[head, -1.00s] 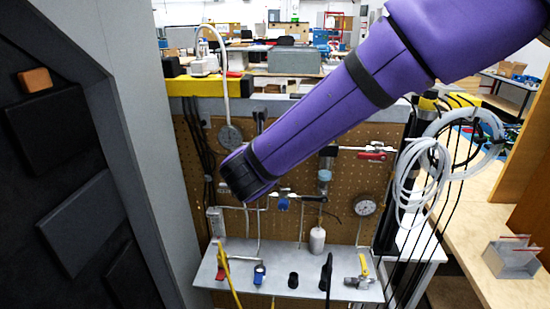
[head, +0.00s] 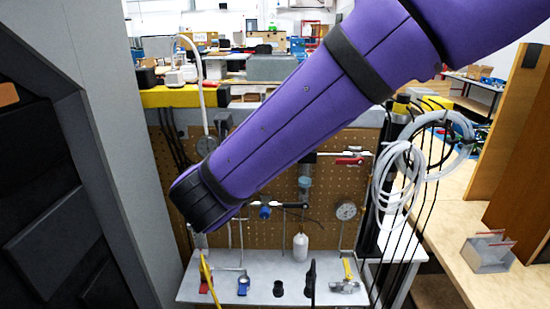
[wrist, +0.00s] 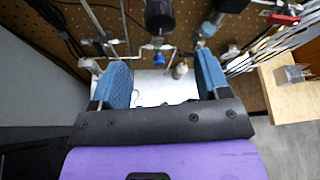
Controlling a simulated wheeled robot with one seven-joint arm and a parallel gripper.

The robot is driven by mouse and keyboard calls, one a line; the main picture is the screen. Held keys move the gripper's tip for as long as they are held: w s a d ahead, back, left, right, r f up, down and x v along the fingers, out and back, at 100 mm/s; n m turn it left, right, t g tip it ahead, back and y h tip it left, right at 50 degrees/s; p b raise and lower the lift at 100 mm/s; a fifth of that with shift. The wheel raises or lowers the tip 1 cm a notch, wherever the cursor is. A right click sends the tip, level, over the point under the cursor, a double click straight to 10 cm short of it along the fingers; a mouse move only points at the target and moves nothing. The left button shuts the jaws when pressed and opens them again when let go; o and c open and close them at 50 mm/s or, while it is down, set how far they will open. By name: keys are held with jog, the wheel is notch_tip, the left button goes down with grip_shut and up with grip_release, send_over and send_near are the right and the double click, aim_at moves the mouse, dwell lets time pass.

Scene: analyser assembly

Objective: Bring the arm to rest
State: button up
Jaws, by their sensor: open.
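My arm in its purple sleeve reaches across the head view from the upper right to the middle left, ending in a dark cuff. My gripper's fingers are hidden behind that cuff in the head view. In the wrist view my gripper (wrist: 156,85) shows two blue ribbed fingers standing wide apart with nothing between them. They point toward the pegboard (head: 330,209) and the grey shelf (head: 250,262) below it. The shelf also shows between the fingers in the wrist view (wrist: 150,88).
A grey upright panel (head: 110,150) stands close on the left. The shelf carries valves and a white bottle (head: 300,246). A gauge (head: 346,211), coiled white tubing (head: 400,175) and black cables hang at the right. A wooden bench (head: 450,240) with a small metal holder (head: 488,254) stands further right.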

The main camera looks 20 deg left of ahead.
jog(key=shift+w, duration=0.1)
jog(key=w+d+r+n+y, duration=0.4)
jog(key=w+d+r+n, duration=0.3)
jog(key=d+r+n, duration=0.3)
jog(key=s+d+r+n+g, duration=0.2)
jog(key=d+r+n, duration=0.2)
jog(key=d+n, duration=0.65)
jog(key=s+d+f+n+g+h, duration=0.1)
jog(key=s+d+n+g+h, duration=0.1)
jog(key=s+d, duration=0.4)
jog(key=s+d+f+n+g+h, duration=0.2)
jog(key=s+d+n, duration=0.2)
jog(key=d, duration=1.1)
jog(key=s+d+f+n+g+h, duration=0.1)
jog(key=s+d+n, duration=0.3)
jog(key=s+d, duration=0.5)
jog(key=shift+s+d+f+g+h, duration=0.35)
jog(key=shift+d+f+g+h, duration=0.05)
jog(key=shift+d+g+h, duration=0.25)
dwell(0.7)
